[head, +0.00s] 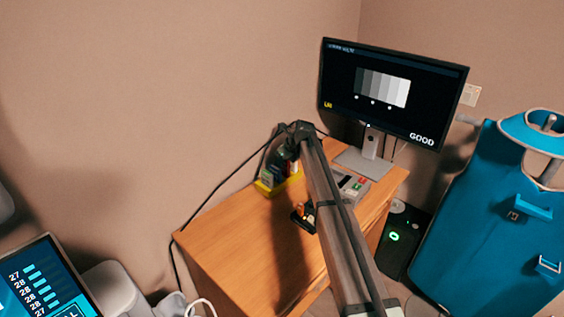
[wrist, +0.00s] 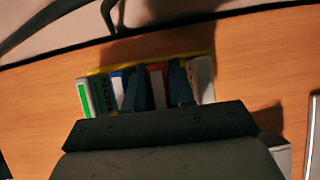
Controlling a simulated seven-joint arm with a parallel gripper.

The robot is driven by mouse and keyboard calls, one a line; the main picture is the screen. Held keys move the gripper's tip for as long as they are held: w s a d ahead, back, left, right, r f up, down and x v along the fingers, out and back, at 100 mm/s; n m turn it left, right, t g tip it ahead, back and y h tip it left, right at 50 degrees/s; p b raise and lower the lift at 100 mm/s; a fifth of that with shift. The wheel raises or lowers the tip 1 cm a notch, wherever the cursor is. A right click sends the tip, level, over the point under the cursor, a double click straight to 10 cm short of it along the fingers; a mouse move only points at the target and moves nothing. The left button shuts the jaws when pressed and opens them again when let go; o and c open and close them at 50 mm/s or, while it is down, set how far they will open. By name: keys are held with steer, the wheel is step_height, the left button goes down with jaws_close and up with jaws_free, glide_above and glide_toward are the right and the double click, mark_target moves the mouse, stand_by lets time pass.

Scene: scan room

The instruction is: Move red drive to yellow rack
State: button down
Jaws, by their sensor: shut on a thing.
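The yellow rack (head: 264,188) stands at the back left of the wooden desk, partly hidden by my arm. In the wrist view its yellow edge (wrist: 96,72) shows behind a row of several upright drives or cases. My gripper (wrist: 158,88) is shut on the red drive (wrist: 156,69), whose red top shows between the two dark fingers. The red drive is in line with the other items at the rack. I cannot tell whether its lower end touches the rack, as my gripper hides it. In the head view my gripper (head: 277,162) is over the rack.
A green-and-white case (wrist: 86,97) stands left of the fingers and a white one (wrist: 204,78) right. A dark holder with an orange item (head: 303,215), a keypad device (head: 352,186) and a monitor (head: 393,92) are on the desk (head: 230,240). The desk's front left is clear.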

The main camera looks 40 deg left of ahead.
steer(key=shift+f, duration=1)
stand_by(0.8)
steer(key=c, duration=0.9)
jaws_free()
steer(key=shift+o, duration=0.2)
steer(key=shift+o, duration=0.7)
steer(key=shift+r, duration=0.15)
steer(key=shift+r, duration=3.35)
